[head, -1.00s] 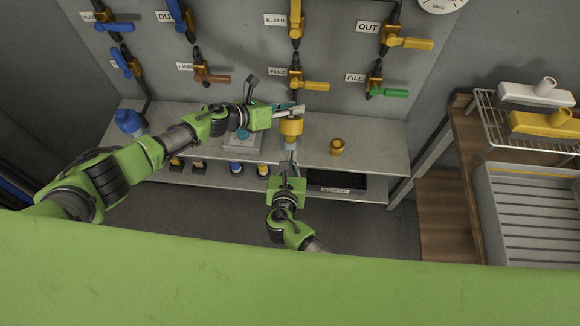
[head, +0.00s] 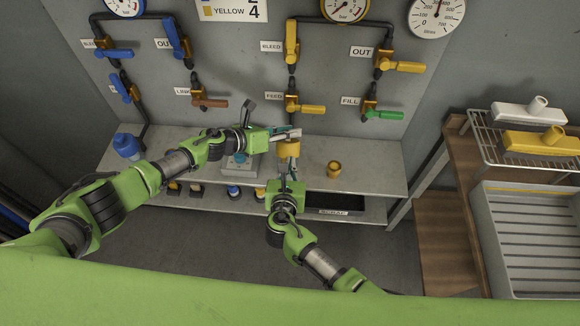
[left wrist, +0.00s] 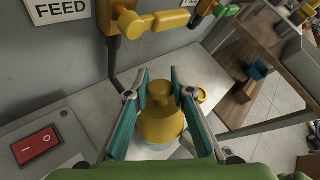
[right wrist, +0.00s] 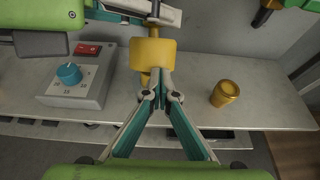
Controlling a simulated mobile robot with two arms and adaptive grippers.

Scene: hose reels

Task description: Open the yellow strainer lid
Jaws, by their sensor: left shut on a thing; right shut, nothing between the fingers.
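The yellow strainer lid (head: 289,149) stands above the bench, below the FEED valve. It is rounded with a narrow knob on top, and a pale clear part shows under it in the left wrist view. My left gripper (head: 294,133) is shut on the top of the lid (left wrist: 160,120), with a finger on each side of the knob. My right gripper (head: 291,167) is shut and empty, just in front of and below the lid. In the right wrist view its fingertips (right wrist: 160,76) overlap the lid's lower edge (right wrist: 152,52); I cannot tell whether they touch.
A small yellow cup (head: 334,169) stands on the bench (head: 375,168) to the right. A grey box with a teal knob (right wrist: 75,82) sits at the left. Valves and pipes, including the yellow FEED handle (head: 312,109), line the wall behind. The bench's right end is clear.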

